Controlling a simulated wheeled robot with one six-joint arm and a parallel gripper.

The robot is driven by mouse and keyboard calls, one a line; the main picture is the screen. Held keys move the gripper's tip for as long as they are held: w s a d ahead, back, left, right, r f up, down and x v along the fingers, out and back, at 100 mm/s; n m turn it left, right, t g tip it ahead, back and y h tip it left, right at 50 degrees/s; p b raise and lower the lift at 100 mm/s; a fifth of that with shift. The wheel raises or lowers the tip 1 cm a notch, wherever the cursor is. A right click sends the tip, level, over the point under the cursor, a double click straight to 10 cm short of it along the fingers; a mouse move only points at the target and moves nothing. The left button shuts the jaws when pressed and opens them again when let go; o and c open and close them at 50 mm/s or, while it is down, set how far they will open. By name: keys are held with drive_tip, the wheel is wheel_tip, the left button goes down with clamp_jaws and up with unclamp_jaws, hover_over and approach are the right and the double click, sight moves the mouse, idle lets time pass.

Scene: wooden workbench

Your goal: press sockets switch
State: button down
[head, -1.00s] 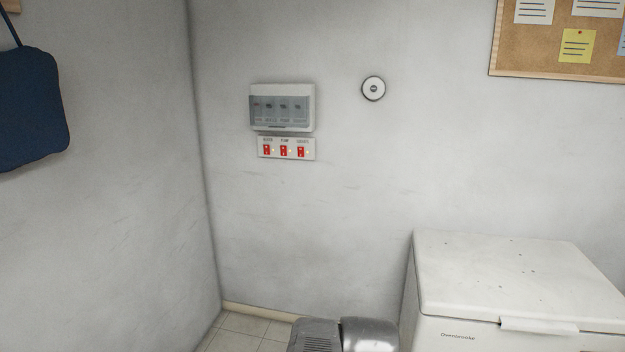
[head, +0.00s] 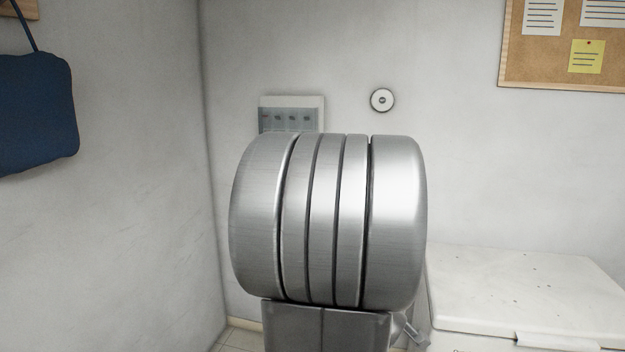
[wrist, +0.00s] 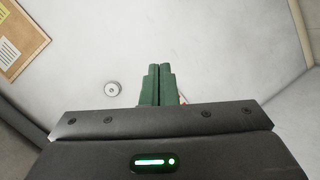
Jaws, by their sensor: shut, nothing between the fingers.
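The white breaker box (head: 291,114) with a grey clear cover is on the wall, its lower edge hidden by my arm in the head view. The panel of three red switches below it, seen in the earlier head view, is now hidden behind my arm. My gripper (wrist: 158,70) shows in the wrist view with its green fingers shut together and nothing between them, pointing toward the wall. A small red and white bit (wrist: 181,98) peeks out just right of the fingers; I cannot tell which part of the panel it is.
A round white wall fitting (head: 382,100) is right of the breaker box. A cork board (head: 560,55) hangs at the upper right, a dark blue cloth item (head: 35,115) at the left. A white chest freezer (head: 520,290) stands at the lower right.

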drive_tip(key=d+r+g+h+b, duration=0.1)
drive_tip(key=d+r+h, duration=0.2)
drive_tip(key=d+h, duration=0.6)
drive_tip(key=shift+r+n, duration=0.25)
drive_tip(key=shift+n, duration=0.05)
